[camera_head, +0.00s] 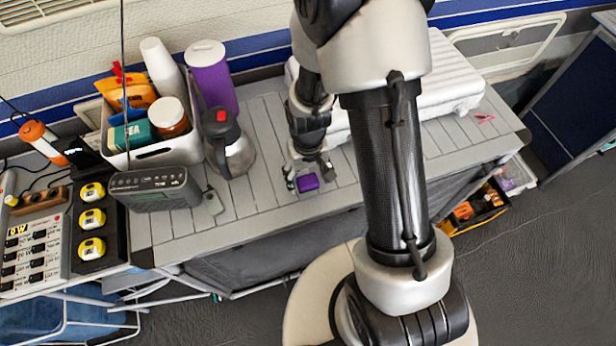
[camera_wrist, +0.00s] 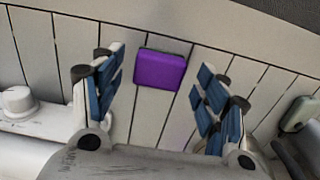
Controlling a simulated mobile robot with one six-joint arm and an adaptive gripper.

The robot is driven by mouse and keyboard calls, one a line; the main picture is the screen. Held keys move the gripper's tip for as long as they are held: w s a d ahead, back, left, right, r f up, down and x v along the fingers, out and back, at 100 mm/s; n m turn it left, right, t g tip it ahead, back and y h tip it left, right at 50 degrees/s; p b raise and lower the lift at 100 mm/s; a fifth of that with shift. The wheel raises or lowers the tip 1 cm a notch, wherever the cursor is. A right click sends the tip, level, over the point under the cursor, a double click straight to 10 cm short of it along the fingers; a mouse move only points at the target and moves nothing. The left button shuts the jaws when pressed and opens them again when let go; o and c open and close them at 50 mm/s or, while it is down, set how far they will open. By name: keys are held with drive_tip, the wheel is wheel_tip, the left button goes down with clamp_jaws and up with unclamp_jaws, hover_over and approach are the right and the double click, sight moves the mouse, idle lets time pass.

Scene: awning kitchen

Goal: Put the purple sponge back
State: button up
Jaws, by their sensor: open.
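The purple sponge (camera_head: 307,183) is a small block lying on the grey slatted table (camera_head: 245,205), near its front edge. In the wrist view the sponge (camera_wrist: 161,69) lies between and slightly beyond the two blue-padded fingers. My gripper (camera_head: 304,176) is low over the table beside the sponge, and in the wrist view my gripper (camera_wrist: 160,88) is open with a gap on both sides of the sponge. Whether a finger touches it in the head view is hard to tell.
A white ribbed case (camera_head: 448,85) lies behind my arm. Crates (camera_head: 478,208) sit on the floor at right.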

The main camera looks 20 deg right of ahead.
wheel_tip(320, 180, up, 11)
drive_tip(key=p, duration=0.3)
wheel_tip(320, 180, up, 6)
drive_tip(key=t, duration=0.1)
hover_over(308, 182)
drive_tip(key=s+r+t, duration=0.3)
drive_tip(key=s+r, duration=1.1)
drive_tip(key=r, duration=0.3)
drive_tip(key=shift+s+t, duration=0.3)
